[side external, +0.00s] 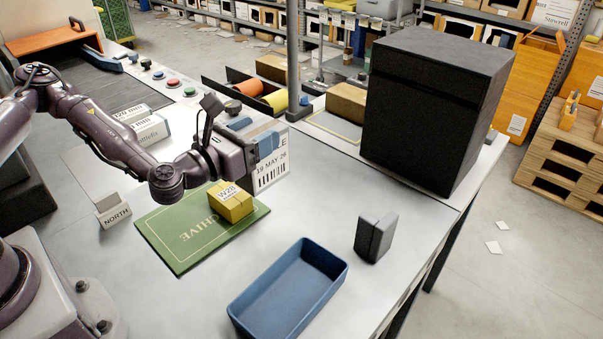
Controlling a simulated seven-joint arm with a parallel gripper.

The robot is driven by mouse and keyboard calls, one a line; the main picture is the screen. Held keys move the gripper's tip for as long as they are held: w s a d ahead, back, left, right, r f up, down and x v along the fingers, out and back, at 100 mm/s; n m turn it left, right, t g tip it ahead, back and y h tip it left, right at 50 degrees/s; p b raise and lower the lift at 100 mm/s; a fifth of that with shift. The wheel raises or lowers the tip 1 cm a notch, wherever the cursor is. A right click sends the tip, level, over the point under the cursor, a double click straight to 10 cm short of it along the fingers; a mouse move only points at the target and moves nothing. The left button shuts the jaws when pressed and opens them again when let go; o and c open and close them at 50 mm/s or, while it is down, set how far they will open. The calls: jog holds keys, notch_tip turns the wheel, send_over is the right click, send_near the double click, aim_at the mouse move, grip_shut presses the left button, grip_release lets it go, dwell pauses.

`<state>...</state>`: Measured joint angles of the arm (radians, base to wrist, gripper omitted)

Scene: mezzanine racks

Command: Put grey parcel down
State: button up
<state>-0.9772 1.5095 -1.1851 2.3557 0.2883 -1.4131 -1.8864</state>
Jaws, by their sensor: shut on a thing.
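My gripper (254,134), with blue fingers, is over the table behind the green mat. It is shut on a pale grey parcel (271,173) with a printed face showing a barcode and "19 MAY 26". The gripper covers the parcel's left part. I cannot tell whether its bottom touches the table. A separate dark grey, banded block (376,237) stands upright on the table at the right, away from my gripper.
A yellow parcel (231,201) sits on the green mat (180,238). An empty blue tray (290,288) lies at the front. A large black box (435,110) stands at the back right. White boxes (150,131) and a "NORTH" block (114,212) are left. Bare tabletop lies right of the mat.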

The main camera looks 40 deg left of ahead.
jog(key=w+d+f, duration=0.1)
jog(key=w+f, duration=0.9)
jog(key=f, duration=0.1)
jog(key=shift+w+f, duration=0.2)
jog(key=shift+w, duration=0.2)
jog(key=shift+f, duration=0.1)
jog(key=shift+f, duration=0.1)
jog(key=o, duration=1.4)
